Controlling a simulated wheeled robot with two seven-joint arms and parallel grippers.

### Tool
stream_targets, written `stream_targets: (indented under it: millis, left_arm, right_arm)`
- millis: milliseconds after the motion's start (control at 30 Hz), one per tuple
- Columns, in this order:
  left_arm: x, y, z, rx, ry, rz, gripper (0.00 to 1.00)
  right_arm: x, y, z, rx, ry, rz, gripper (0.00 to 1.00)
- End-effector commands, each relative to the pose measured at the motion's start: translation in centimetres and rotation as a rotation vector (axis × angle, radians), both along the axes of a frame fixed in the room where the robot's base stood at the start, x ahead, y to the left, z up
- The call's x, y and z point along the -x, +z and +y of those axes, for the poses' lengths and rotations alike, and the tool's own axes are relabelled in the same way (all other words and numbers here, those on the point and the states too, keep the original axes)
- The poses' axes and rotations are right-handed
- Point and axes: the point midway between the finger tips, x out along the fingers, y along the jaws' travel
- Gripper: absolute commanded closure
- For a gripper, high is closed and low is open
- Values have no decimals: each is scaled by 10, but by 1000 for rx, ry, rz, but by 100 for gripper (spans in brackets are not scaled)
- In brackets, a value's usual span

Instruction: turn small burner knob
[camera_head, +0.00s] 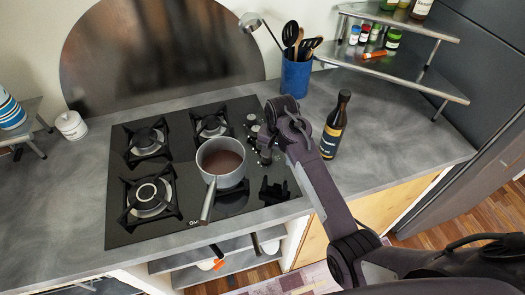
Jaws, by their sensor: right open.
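The black gas cooktop (185,225) is set in the grey counter. Silver knobs (251,118) run along its right side; the upper ones show, and the lower ones are partly hidden by my right gripper. I cannot tell which knob belongs to the small burner. A small burner (212,126) sits at the back right. My right gripper (263,152) is open, low over the knob row, just right of the pot; I cannot tell whether it touches a knob. My left gripper is not in view.
A pot (222,163) of brown liquid stands on the front right, its handle toward me. A dark bottle (335,125) stands right of my right arm. A blue utensil holder (296,77) stands behind.

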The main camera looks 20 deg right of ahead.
Motion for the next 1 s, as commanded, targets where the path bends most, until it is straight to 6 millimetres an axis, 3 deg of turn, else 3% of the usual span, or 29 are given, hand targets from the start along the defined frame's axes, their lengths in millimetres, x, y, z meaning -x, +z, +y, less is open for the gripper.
stream_targets:
  millis: [33,100,300,800,1000]
  left_arm:
    - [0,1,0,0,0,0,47]
    - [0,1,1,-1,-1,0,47]
    - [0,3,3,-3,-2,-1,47]
    - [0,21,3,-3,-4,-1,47]
    - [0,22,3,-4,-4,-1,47]
  right_arm:
    - [-16,12,4,-5,-42,11,46]
    - [-29,22,7,-9,-90,30,46]
    - [-43,33,12,-10,-154,57,46]
    - [-43,-33,12,-9,-154,57,46]
    - [-43,-43,12,-10,-153,55,46]
